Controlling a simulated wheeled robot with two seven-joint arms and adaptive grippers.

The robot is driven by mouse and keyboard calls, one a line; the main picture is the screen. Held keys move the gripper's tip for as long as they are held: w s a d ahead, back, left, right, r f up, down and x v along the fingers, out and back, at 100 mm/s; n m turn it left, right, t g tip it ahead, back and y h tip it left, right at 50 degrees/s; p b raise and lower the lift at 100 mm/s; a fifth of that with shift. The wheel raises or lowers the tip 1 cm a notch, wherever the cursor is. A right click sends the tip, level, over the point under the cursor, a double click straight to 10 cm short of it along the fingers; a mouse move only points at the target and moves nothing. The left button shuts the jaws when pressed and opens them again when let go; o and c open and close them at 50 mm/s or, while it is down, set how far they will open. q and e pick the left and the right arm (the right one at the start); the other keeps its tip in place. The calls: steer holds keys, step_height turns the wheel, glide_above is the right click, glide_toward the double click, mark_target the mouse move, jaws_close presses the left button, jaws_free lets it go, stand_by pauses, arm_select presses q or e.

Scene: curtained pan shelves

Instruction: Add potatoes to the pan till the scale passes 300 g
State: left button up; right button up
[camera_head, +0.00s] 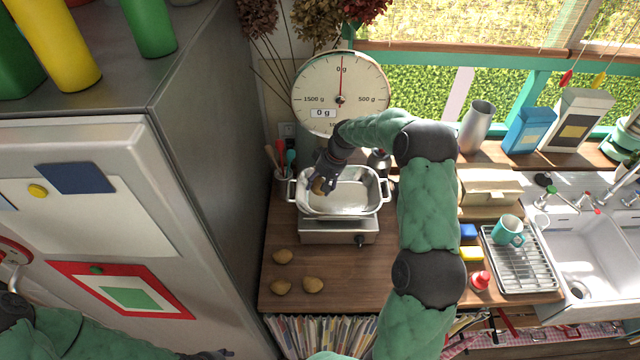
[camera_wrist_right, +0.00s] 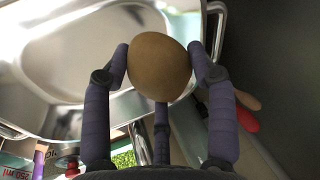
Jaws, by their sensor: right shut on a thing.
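My right gripper (camera_head: 322,180) is shut on a brown potato (camera_head: 319,187), held over the left part of the metal pan (camera_head: 352,208). In the right wrist view the fingers (camera_wrist_right: 160,75) grip the potato (camera_wrist_right: 158,68) from both sides, with the pan (camera_wrist_right: 60,60) behind it. The pan sits on the scale base (camera_head: 325,233), and no potato shows inside it. The round dial (camera_head: 340,88) and its display read 0 g. My left gripper (camera_head: 215,354) barely shows at the bottom edge.
A fridge (camera_head: 200,190) walls off the left side. A utensil pot (camera_head: 283,173) stands left of the pan. A dish rack (camera_head: 520,268) with a teal mug (camera_head: 507,230) and a sink (camera_head: 590,250) are at right. The wooden counter (camera_head: 345,280) is clear before the scale.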

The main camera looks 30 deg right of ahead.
mark_target(317, 203)
step_height(317, 203, down, 2)
steer(key=shift+f+b, duration=0.1)
steer(key=shift+b, duration=0.9)
steer(key=shift+f+b, duration=1)
steer(key=shift+f, duration=0.4)
steer(key=shift+f+b, duration=0.7)
steer(key=shift+f, duration=0.05)
steer(key=shift+s+f+b, duration=0.1)
steer(key=shift+f+b, duration=0.35)
steer(key=shift+f, duration=0.1)
steer(key=o, duration=1.3)
steer(key=v, duration=1.2)
